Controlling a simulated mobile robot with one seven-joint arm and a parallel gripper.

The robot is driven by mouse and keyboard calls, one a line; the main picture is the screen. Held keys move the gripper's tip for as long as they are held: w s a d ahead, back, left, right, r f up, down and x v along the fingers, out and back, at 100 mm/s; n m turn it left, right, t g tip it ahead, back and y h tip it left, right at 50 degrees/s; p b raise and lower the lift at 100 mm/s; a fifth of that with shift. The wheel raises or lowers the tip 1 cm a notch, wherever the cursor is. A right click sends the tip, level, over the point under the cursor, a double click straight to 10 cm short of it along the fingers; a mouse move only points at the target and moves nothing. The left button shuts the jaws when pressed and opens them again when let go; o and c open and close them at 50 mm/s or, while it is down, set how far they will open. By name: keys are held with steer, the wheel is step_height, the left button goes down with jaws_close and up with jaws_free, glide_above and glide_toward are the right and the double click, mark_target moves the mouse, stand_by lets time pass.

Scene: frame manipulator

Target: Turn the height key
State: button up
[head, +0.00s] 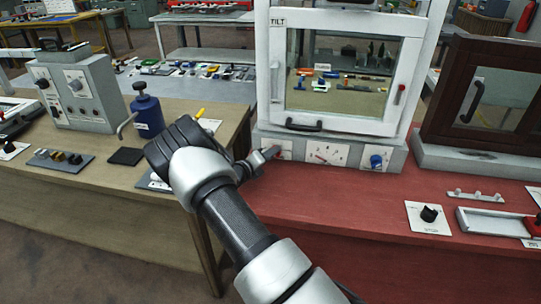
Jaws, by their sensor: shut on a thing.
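The white-framed glass unit (433,62) stands on the red table, with a "TILT" label at its upper left. Its grey base (258,138) carries a left control plate, a middle dial plate (327,153) and a blue knob (376,161) at the right. My gripper (268,154) reaches the left plate from the left and is shut on a small reddish key (276,152) there. The fingers hide part of this key, and its label cannot be read, so I cannot confirm from lettering that it is the height key.
A dark wood-framed case (450,95) stands close on the right. A black knob on a white plate (429,213) lies on the red table (350,200). A blue bottle (147,115) and a grey control box (85,95) stand on the left bench. The red tabletop's front is clear.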

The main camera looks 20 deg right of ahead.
steer(key=shift+r+m, duration=0.1)
steer(key=shift+m, duration=0.2)
steer(key=shift+d+m+y, duration=0.1)
steer(key=shift+m+y, duration=0.3)
steer(key=shift+y, duration=0.1)
steer(key=shift+s+d+m+y+b, duration=0.15)
steer(key=shift+m+y+b, duration=0.35)
steer(key=shift+m+b, duration=0.4)
steer(key=shift+m+t+y+b, duration=0.3)
steer(key=shift+m+y+b, duration=0.15)
steer(key=shift+b, duration=0.7)
steer(key=shift+r+m+y+b, duration=0.15)
steer(key=shift+m+y+b, duration=0.1)
steer(key=shift+b, duration=0.35)
steer(key=o, duration=1)
steer(key=shift+r, duration=0.1)
steer(key=shift+o, duration=0.2)
steer(key=shift+s, duration=0.1)
